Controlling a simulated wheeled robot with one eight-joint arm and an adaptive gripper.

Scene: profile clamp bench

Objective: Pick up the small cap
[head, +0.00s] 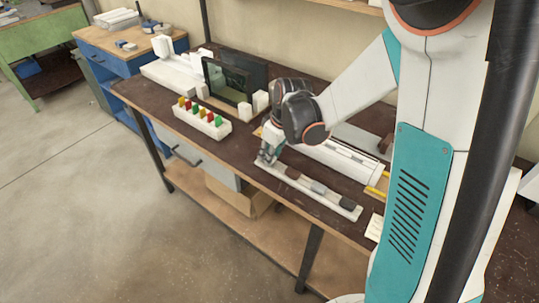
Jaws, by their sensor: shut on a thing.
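My gripper (267,160) is low over the left end of a narrow white tray (333,202) on the dark workbench. Its fingers are shut on a small piece, taken to be the small cap, which the fingers almost wholly hide. I cannot tell whether the piece still touches the tray. Along the tray to the right sit a brownish piece (293,173), a grey piece (318,187) and a dark piece (348,200).
A white holder (203,122) with several red, yellow and green pieces stands left of my gripper. Behind it are a dark-framed screen (228,80) and white blocks. A long white profile fixture (343,158) lies behind the tray. The bench's front left is clear.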

